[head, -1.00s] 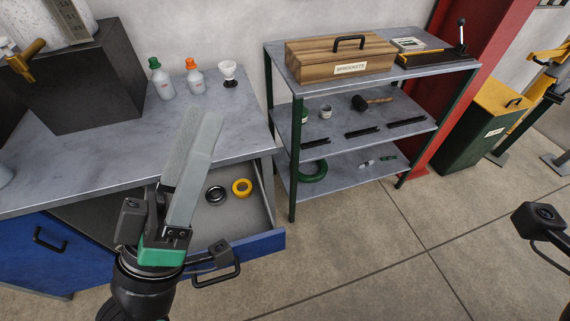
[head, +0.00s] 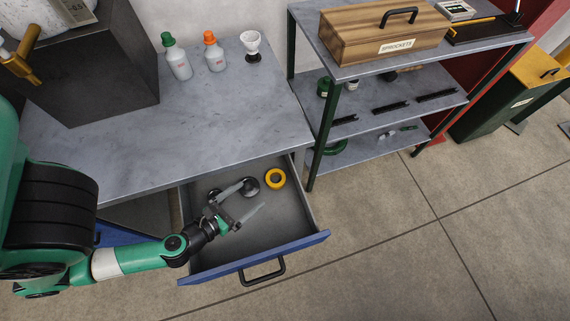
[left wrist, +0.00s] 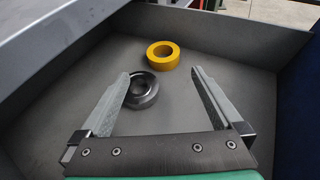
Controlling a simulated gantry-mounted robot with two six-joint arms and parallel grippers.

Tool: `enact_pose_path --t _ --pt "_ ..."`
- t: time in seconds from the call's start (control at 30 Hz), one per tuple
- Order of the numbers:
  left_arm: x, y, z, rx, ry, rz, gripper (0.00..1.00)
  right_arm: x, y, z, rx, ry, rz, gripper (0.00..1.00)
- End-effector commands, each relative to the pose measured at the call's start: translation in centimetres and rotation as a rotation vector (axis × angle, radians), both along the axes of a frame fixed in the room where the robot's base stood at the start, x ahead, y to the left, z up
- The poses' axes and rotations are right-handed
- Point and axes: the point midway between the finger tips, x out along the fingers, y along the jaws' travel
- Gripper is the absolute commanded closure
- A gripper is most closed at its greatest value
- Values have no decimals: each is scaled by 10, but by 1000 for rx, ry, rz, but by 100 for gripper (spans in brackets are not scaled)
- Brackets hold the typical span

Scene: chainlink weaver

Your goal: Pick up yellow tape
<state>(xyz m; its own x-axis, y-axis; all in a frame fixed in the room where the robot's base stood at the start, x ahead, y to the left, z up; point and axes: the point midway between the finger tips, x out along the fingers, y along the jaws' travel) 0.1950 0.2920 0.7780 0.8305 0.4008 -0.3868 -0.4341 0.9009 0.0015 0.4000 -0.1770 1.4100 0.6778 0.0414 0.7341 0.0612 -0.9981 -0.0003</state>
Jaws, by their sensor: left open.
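The yellow tape (head: 275,178) is a roll lying flat on the floor of the open drawer, toward its far right. It also shows in the left wrist view (left wrist: 163,55), ahead of the fingers and roughly midway between them. A black tape roll (left wrist: 142,90) lies nearer, beside the left finger, which partly overlaps it in the picture. My left gripper (head: 250,197) is open and empty inside the drawer area, short of the yellow tape; it also shows in the left wrist view (left wrist: 163,83). My right gripper is not in view now.
The drawer (head: 305,245) is pulled out under the grey workbench (head: 215,105), whose edge overhangs its back. Drawer walls surround the rolls. Bottles stand on the bench. A shelf rack (head: 390,105) stands to the right, with open floor in front.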

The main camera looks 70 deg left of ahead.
Motion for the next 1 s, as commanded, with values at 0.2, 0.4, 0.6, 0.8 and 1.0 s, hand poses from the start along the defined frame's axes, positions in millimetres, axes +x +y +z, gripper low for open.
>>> enact_pose_path --t 0.2,0.4,0.6,0.8,1.0 --pt "3 1 -1 -1 4 5 0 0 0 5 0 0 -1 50" --pt "13 6 -5 -1 7 7 0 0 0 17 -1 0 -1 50" --pt "37 18 -9 2 -6 4 0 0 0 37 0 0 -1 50" --pt "55 25 -23 3 -5 -2 0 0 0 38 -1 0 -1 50" --pt "63 29 -26 4 -5 -3 0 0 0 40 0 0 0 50"
